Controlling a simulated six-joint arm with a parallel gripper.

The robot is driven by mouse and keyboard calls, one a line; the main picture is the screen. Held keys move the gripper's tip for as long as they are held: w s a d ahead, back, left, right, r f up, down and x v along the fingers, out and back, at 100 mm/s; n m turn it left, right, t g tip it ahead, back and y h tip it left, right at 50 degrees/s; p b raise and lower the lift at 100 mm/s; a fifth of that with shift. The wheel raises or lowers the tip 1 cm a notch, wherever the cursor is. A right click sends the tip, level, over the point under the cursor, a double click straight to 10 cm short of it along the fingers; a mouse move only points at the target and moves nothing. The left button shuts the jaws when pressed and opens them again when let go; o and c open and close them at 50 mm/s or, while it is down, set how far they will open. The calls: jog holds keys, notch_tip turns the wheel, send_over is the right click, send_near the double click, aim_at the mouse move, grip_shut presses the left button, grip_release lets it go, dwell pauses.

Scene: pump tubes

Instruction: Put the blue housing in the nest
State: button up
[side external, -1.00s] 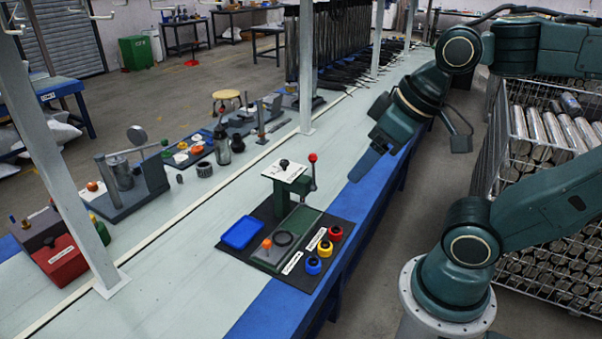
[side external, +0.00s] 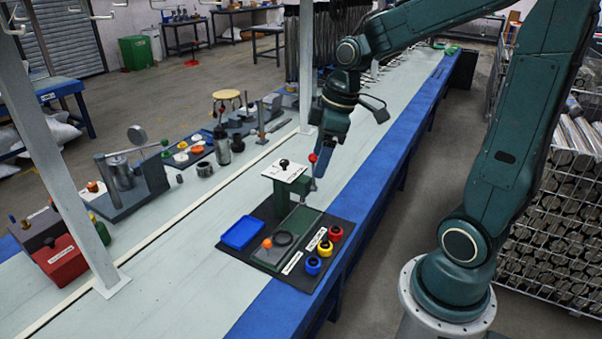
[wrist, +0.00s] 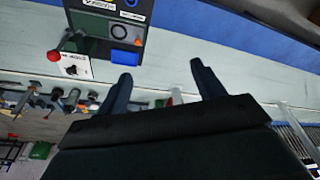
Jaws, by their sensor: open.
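The blue housing (side external: 313,265) is a short round piece with a dark centre. It sits at the front end of a row with a yellow and a red housing on the dark mat. The nest looks to be the dark ring (side external: 283,238) on the green fixture plate, left of the housings; it holds no housing. The ring also shows in the wrist view (wrist: 118,31).
A red-knobbed lever (side external: 313,158) and a white-topped post (side external: 286,171) stand at the fixture's far end, close to my gripper. An orange knob (side external: 267,243) is beside the ring. A blue tray (side external: 241,232) lies left. The bench in front of the mat is clear.

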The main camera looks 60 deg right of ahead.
jog(key=w+d+f+n+y, duration=0.2)
jog(key=w+d+f, duration=0.2)
jog(key=d+f, duration=0.25)
jog(key=s+d+f+n+y, duration=0.15)
jog(key=d+f, duration=0.25)
jog(key=f, duration=0.4)
jog(key=d+f+n+y, duration=0.2)
jog(key=d+f, duration=0.3)
jog(key=f, duration=0.3)
jog(key=n+t+y, duration=0.1)
jog(key=n+t, duration=0.1)
send_near(316, 259)
jog(key=d+v, duration=0.1)
jog(key=v, duration=0.3)
jog(key=shift+w+a, duration=0.1)
jog(key=shift+w, duration=0.1)
jog(key=shift+a+f, duration=0.1)
jog(key=shift+x, duration=4.2)
jog(key=shift+s+a, duration=0.15)
jog(key=shift+x, duration=2.55)
jog(key=shift+a, duration=0.1)
